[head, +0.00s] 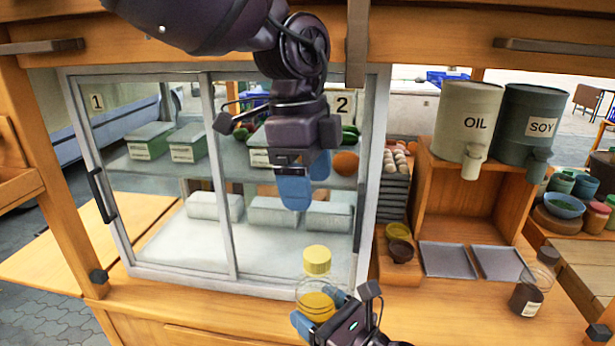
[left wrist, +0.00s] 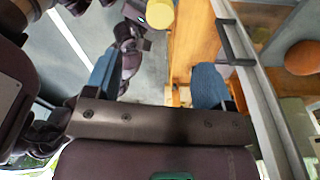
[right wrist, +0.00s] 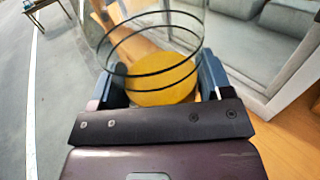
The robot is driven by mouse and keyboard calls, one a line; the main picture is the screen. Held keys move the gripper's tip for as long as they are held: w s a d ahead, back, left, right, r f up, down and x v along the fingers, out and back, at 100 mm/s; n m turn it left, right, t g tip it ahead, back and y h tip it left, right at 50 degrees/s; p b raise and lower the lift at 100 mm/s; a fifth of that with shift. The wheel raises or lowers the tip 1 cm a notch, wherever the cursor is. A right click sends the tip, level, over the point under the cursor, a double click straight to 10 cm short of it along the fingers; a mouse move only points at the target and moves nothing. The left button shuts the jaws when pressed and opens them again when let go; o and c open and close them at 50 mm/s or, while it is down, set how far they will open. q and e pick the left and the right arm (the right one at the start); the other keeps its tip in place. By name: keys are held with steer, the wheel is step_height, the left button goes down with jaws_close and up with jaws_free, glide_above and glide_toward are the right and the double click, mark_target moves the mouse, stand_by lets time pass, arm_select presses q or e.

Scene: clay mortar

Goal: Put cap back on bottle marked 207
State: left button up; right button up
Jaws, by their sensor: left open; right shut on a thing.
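A clear bottle with yellow liquid (head: 316,305) and a yellow cap (head: 317,260) at its top is near the counter's front in the head view. My right gripper (head: 320,312) is shut around its lower body. The ribbed clear wall and yellow liquid (right wrist: 160,85) show between its fingers in the right wrist view. I see no number on this bottle. My left gripper (head: 306,185) is open and empty, pointing down above the cap. The cap shows at the top of the left wrist view (left wrist: 160,13), beyond the fingers. I cannot tell how firmly it sits.
A glass display case (head: 225,180) stands just behind. A dark-filled bottle (head: 530,290) with an unreadable label stands at the right. Two grey trays (head: 447,261) and small bowls (head: 399,240) lie between. OIL (head: 467,118) and SOY (head: 526,120) dispensers stand on a wooden shelf.

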mark_target(317, 254)
arm_select(q)
steer(key=shift+f, duration=0.1)
steer(key=f, duration=0.4)
steer(key=d+f, duration=0.1)
steer(key=f, duration=0.6)
steer(key=shift+s+d+f, duration=0.15)
steer(key=shift+s+f, duration=0.15)
steer(key=shift+f, duration=0.1)
